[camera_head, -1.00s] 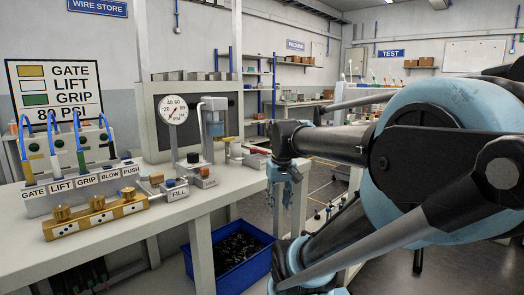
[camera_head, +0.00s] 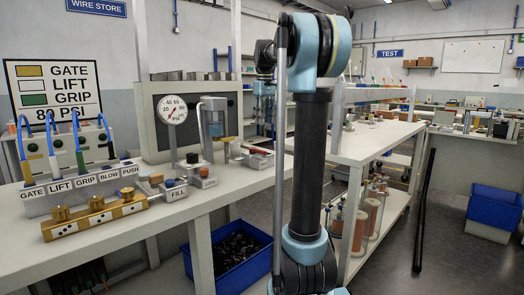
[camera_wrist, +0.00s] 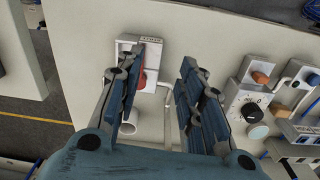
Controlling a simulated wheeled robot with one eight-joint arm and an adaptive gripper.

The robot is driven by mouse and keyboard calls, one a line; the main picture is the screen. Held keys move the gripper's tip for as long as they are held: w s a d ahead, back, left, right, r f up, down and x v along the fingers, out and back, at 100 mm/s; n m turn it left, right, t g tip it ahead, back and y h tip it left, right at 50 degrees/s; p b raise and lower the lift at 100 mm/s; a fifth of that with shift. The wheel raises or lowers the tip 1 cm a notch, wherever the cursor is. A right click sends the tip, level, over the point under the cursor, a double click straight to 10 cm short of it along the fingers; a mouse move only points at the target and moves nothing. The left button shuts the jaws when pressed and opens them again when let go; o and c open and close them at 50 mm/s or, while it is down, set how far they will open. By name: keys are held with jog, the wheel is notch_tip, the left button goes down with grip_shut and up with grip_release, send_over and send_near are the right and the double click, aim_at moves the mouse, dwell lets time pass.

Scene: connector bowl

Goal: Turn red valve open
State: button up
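A red part (camera_wrist: 141,79), which looks like the red valve, shows in the wrist view on a pale block with a white plate (camera_wrist: 157,60). The left finger hides some of it. In the head view a small red part (camera_head: 259,151) is at the right end of the left bench. My gripper (camera_wrist: 168,58) is open and empty, with its two blue-grey fingers well apart above the bench. In the head view my gripper (camera_head: 263,112) is above the red part, partly behind my arm. I see no contact.
A gauge (camera_head: 173,110), a cylinder stand (camera_head: 214,125) and the FILL block (camera_head: 176,190) stand left of the red part. A brass manifold (camera_head: 96,217) lies at the bench front. A blue bin (camera_head: 236,250) is below. An aisle separates this bench from another bench (camera_head: 375,142).

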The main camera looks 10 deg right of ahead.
notch_tip(320, 180, up, 2)
jog(key=n, duration=0.1)
send_over(258, 151)
jog(key=d, duration=0.2)
jog(key=f, duration=1.7)
jog(key=shift+s+a, duration=0.2)
jog(key=shift+s, duration=0.05)
jog(key=shift+d, duration=0.1)
grip_shut()
